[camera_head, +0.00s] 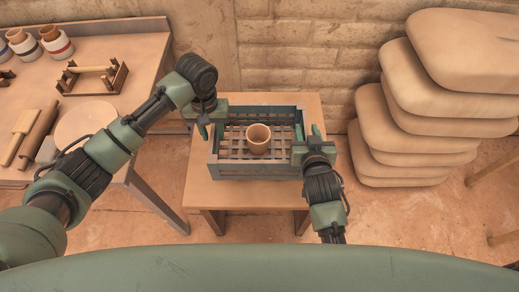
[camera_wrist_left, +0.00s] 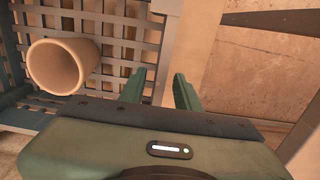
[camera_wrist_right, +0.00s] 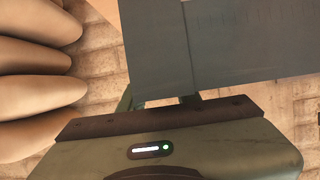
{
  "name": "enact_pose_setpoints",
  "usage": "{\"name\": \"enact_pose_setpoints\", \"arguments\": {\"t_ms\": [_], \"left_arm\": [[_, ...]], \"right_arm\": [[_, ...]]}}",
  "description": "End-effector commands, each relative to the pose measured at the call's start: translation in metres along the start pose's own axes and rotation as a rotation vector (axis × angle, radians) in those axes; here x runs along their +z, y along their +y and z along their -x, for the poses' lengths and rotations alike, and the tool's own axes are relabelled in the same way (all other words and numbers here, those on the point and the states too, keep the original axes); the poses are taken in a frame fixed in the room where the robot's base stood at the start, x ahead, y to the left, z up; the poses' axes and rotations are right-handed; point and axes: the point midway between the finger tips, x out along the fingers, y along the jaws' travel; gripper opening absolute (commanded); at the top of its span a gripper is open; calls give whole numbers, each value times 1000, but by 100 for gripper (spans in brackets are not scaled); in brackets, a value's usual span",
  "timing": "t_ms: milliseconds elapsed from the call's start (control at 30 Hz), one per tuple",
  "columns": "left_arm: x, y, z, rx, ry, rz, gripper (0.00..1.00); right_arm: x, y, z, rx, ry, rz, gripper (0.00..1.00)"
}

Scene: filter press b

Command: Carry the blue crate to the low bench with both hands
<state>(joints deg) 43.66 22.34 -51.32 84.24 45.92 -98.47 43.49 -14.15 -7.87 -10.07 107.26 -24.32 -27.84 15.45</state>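The blue crate (camera_head: 258,171), a grey-blue box with slatted sides and a lattice floor, is at the small wooden bench (camera_head: 199,190), level; I cannot tell whether it rests fully on it. A clay pot (camera_head: 258,138) stands inside it and shows in the left wrist view (camera_wrist_left: 62,66). My left gripper (camera_head: 211,120) is at the crate's left end, its fingers (camera_wrist_left: 160,92) apart on either side of the end wall. My right gripper (camera_head: 307,142) is at the right end, its fingers (camera_wrist_right: 158,102) apart at the grey wall, partly hidden. Firm contact is unclear at both.
A larger table (camera_head: 150,60) at the left holds jars (camera_head: 55,40), a wooden frame (camera_head: 92,78), a round disc (camera_head: 86,121) and rollers. Stacked sacks (camera_head: 440,100) stand at the right. A brick wall is close behind. Floor shows between bench and sacks.

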Motion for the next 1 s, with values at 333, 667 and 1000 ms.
{"name": "enact_pose_setpoints", "arguments": {"t_ms": [333, 667, 1000], "left_arm": [[-1, 0, 64, 1, 3, 1, 33], [0, -1, 75, -1, 0, 1, 33], [0, 0, 74, -1, 0, 1, 33]], "right_arm": [[0, 0, 0, 0, 0, 0, 33], [1, 0, 26, 0, -1, -2, 33], [1, 0, 72, 0, -1, -1, 33]]}}
